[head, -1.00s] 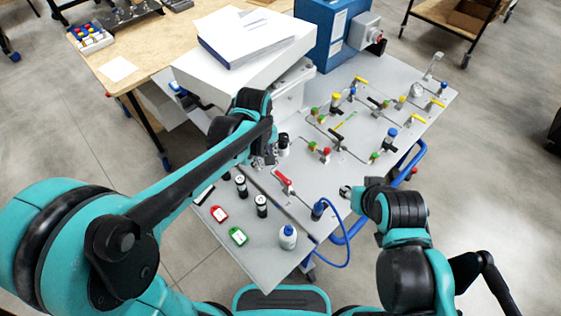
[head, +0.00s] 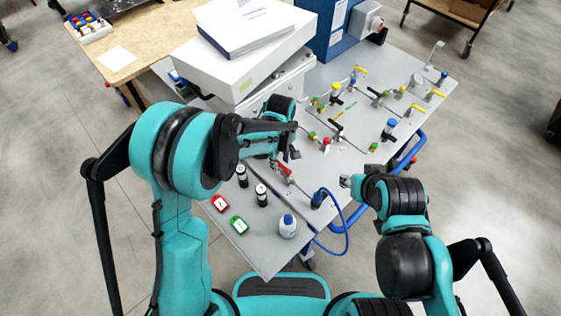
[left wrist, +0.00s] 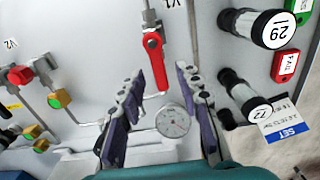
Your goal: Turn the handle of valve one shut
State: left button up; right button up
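Valve one, labelled V1, has a red handle (left wrist: 155,62) on a metal body in the left wrist view. The handle lies along the pipe line there, pointing toward the gauge. In the head view the red handle (head: 283,169) is partly covered by my left gripper (head: 287,156). In the left wrist view my left gripper (left wrist: 156,72) is open, its two fingers apart on either side of the handle. I see no clear contact. My right gripper (head: 346,181) is over the panel's front right edge; its fingers are too small to read.
A round gauge (left wrist: 173,121) shows between the fingers. Labelled black cylinders (left wrist: 268,28) and a red tag (left wrist: 285,66) stand close on the right. Valve V2 (left wrist: 45,72) is at left.

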pick_arm(q)
jog(key=shift+c, duration=0.2)
grip_shut()
jog(key=shift+m, duration=0.3)
jog(key=m, duration=0.2)
jog(key=shift+w+d+f+m+b, duration=0.1)
jog(key=shift+w+d+m+b, duration=0.2)
jog(key=shift+d+b, duration=0.1)
jog(key=m, duration=0.1)
jog(key=d+m, duration=0.1)
jog(key=m, duration=0.2)
jog(key=shift+w+d+b, duration=0.25)
jog(key=shift+b, duration=0.05)
jog(key=m, duration=0.2)
jog(key=d+m, duration=0.1)
jog(key=m, duration=0.3)
jog(key=shift+s+d, duration=0.1)
jog(key=shift+d, duration=0.3)
jog(key=m, duration=0.2)
jog(key=s+d+m+b, duration=0.1)
jog(key=m, duration=0.1)
jog(key=shift+d+m, duration=0.1)
jog(key=shift+m, duration=0.2)
